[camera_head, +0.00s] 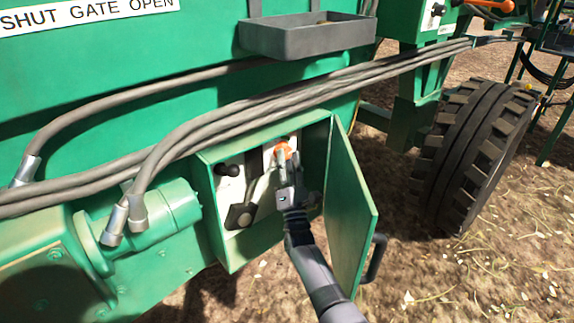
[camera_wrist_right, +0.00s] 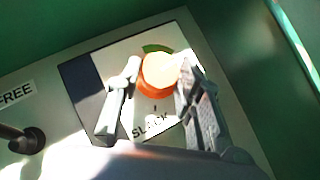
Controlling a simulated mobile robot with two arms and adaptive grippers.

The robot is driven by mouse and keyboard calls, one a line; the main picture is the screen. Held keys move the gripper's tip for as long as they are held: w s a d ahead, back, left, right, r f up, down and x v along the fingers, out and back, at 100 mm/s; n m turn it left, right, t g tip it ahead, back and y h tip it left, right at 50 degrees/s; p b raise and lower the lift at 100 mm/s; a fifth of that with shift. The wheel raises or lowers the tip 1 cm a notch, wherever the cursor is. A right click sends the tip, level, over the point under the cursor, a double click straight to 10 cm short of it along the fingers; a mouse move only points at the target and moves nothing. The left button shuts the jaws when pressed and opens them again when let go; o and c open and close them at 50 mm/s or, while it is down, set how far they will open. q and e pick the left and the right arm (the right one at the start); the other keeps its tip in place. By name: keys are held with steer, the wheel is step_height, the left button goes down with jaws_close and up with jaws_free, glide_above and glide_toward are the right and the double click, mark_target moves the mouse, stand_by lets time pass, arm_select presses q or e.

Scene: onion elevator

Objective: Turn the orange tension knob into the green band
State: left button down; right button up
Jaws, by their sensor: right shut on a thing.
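The orange tension knob (camera_wrist_right: 158,88) sits on a dial plate inside an open green box (camera_head: 210,210) on the machine's side. In the wrist view, part of a green band (camera_wrist_right: 155,48) shows just above the knob, and the word SLACK (camera_wrist_right: 152,124) is below it. My right gripper (camera_wrist_right: 157,85) has a finger on each side of the knob and is shut on it. In the head view, the knob (camera_head: 283,148) shows at the tips of my right gripper (camera_head: 284,162). The knob's pointer cannot be made out. My left gripper is not in view.
The box's green door (camera_head: 352,215) stands open close to the right of my right arm. Grey hoses (camera_head: 190,135) run above the box. A tyre (camera_head: 475,150) stands right.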

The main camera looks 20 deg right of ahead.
steer(key=o, duration=1.2)
steer(key=shift+c, duration=0.2)
steer(key=v, duration=1.2)
